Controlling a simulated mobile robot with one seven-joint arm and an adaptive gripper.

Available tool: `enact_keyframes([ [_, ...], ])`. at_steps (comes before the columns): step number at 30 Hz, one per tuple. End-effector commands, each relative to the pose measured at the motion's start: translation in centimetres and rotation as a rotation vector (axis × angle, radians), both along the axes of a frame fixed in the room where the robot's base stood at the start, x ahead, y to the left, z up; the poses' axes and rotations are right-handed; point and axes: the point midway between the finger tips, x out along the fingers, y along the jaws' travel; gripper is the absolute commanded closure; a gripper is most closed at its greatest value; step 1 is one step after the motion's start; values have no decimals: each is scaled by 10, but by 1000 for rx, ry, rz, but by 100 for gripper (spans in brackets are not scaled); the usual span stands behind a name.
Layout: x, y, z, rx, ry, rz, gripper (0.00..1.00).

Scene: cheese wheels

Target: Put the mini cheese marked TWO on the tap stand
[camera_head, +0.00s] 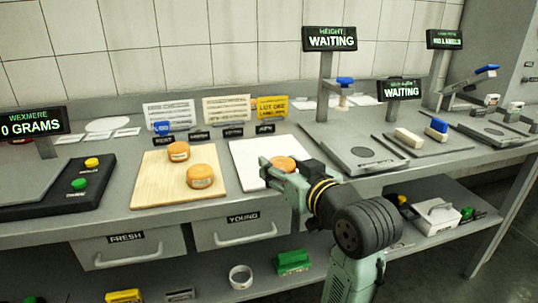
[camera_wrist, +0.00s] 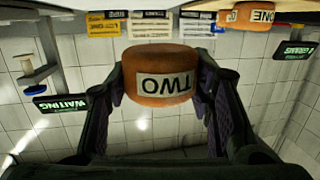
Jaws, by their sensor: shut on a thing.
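The orange mini cheese marked TWO (camera_wrist: 160,75) is between the two fingers of my gripper (camera_wrist: 160,90) in the wrist view, its label upside down there. In the head view the same cheese (camera_head: 283,163) shows beyond my gripper (camera_head: 268,172), over the white board (camera_head: 243,153). I cannot tell whether it touches the board. The fingers are shut on its sides. To the right, a low station with a pale block (camera_head: 409,138) and a blue-topped piece (camera_head: 437,128) stands under a small WAITING sign (camera_head: 402,89); its upper line is too small to read, so I cannot confirm it is the tap stand.
Two more orange cheeses (camera_head: 178,151) (camera_head: 201,176) sit on the wooden board (camera_head: 150,190). A HEIGHT station (camera_head: 325,130) with a tall post stands between my gripper and the small WAITING sign. A scale with buttons (camera_head: 80,184) is at left. Drawers are below.

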Motion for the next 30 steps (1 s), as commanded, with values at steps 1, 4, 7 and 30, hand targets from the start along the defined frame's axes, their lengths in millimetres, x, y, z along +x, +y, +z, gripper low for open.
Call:
enact_keyframes([
  [1,14,5,-1,1,6,4,81],
  [4,40,13,-3,1,5,3,81],
  [7,65,22,-5,0,5,3,81],
  [30,114,35,-46,0,-2,-1,81],
])
